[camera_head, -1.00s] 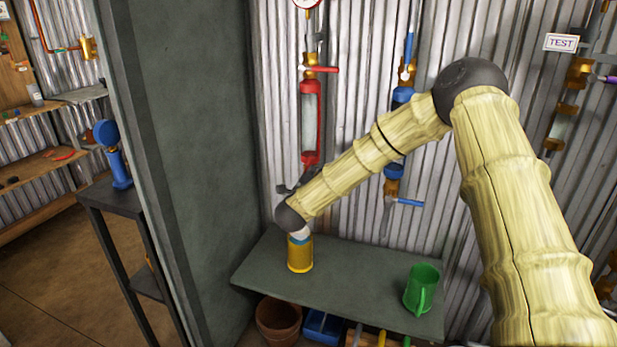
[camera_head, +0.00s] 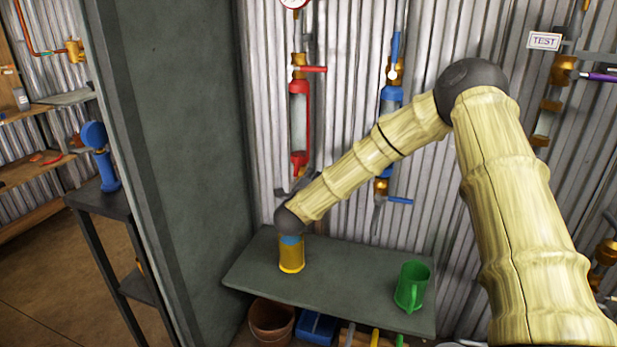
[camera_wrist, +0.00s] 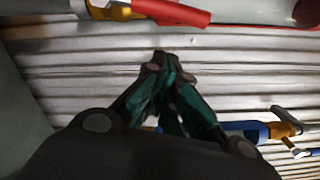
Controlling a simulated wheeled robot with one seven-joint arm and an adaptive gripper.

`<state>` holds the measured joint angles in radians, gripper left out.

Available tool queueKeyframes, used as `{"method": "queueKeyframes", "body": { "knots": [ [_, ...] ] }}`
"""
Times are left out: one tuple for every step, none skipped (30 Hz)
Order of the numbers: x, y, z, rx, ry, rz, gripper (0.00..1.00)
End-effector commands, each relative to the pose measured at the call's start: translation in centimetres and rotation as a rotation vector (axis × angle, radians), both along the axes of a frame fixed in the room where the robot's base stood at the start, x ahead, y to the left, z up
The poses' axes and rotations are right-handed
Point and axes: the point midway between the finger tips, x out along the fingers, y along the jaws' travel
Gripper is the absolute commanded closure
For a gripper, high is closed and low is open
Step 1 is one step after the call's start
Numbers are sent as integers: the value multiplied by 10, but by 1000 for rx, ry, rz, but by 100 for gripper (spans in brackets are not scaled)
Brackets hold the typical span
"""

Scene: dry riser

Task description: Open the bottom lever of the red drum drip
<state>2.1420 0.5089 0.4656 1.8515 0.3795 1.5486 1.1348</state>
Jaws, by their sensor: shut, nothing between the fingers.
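The red drum drip (camera_head: 308,115) hangs on the corrugated wall in the head view, a clear tube in a red frame. Its upper lever (camera_head: 313,69) points right. Its bottom lever is hidden behind my arm. My gripper's dark fingers (camera_head: 284,188) show just below the red drum, partly hidden by my arm. In the wrist view my gripper (camera_wrist: 165,62) is shut and empty, its fingertips together in front of the wall.
A blue drum (camera_head: 391,97) with a blue lower lever (camera_head: 399,201) stands to the right. The grey bench (camera_head: 340,289) below holds a yellow can (camera_head: 291,258) and a green mug (camera_head: 412,287). A grey partition (camera_head: 185,130) stands left.

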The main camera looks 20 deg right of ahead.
Motion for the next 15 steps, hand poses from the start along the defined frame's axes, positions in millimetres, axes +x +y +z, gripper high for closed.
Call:
{"method": "queueKeyframes", "body": {
  "knots": [
    [-4, -3, -5, 0, 0, 2, 100],
    [-8, 0, -4, 1, 1, 6, 100],
    [-14, 7, -3, 1, 1, 8, 100],
    [-18, 11, -3, 0, 2, 8, 100],
    [-23, 15, -4, 0, 2, 9, 100],
    [-28, 20, -4, 1, 3, 9, 100],
    [-33, 23, -4, -1, 3, 8, 100],
    [-38, 27, -5, 0, 3, 8, 100],
    [-43, 31, -4, -1, 3, 8, 100],
    [-48, 35, -4, -1, 3, 8, 100],
    [-51, 38, -4, 1, 3, 8, 100],
    [-57, 41, -4, 0, 2, 8, 100],
    [-60, 44, -4, 0, 2, 8, 100],
    [-64, 47, -4, 0, 2, 9, 100],
    [-68, 50, -4, 0, 1, 8, 100]
  ]
}}
